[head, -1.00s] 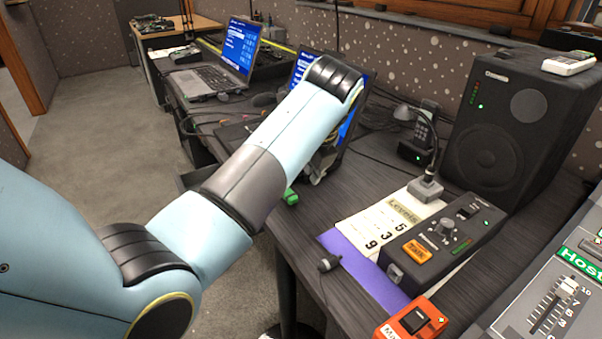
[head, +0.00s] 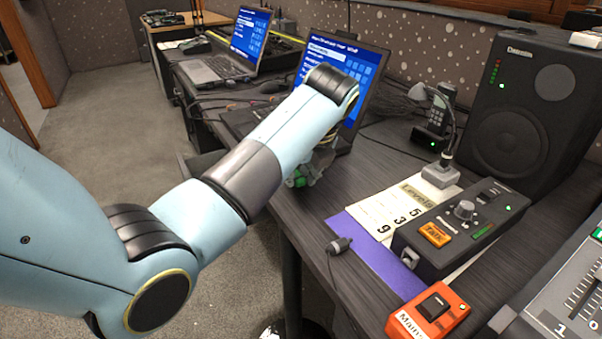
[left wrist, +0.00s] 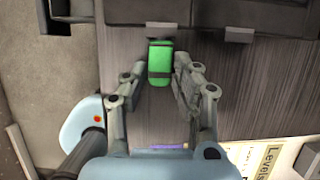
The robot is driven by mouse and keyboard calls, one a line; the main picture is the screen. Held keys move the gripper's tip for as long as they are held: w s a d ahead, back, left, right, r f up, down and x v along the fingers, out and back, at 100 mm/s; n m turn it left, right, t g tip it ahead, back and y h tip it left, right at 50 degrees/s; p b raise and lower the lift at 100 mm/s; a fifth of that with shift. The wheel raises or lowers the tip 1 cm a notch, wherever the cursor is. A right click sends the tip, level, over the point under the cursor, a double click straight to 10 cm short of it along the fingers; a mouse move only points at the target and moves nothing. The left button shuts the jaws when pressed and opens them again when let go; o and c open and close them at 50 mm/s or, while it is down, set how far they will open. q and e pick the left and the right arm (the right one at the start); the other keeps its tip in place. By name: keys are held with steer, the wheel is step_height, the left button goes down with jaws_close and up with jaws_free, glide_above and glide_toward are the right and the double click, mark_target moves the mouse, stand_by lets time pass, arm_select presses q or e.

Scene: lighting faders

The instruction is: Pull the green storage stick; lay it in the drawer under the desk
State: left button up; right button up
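The green storage stick (left wrist: 160,60) has a dark band across it and points toward a dark edge at the top of the left wrist view. Whether it is plugged in there I cannot tell. In the head view it shows as a small green patch (head: 299,182) at the desk's front edge, partly hidden by my gripper. My left gripper (left wrist: 160,74) is open, one finger on each side of the stick, with narrow gaps showing. It also shows in the head view (head: 312,172), below the laptop (head: 345,60). A grey drawer-like part (head: 203,163) juts out under the desk, its inside mostly hidden.
An orange box (head: 428,312), a small lamp (head: 442,172) and a speaker (head: 522,105) stand to the right. A second laptop (head: 225,65) and cables lie farther back.

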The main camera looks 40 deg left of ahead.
mark_target(308, 196)
arm_select(q)
jaws_close()
steer(key=shift+d, duration=0.1)
steer(key=shift+s+d+p, duration=0.3)
steer(key=shift+d, duration=0.4)
steer(key=shift+s+d+p, duration=0.25)
steer(key=shift+s+d, duration=0.05)
steer(key=shift+d, duration=0.35)
steer(key=shift+s+d+p, duration=0.3)
steer(key=shift+d, duration=0.4)
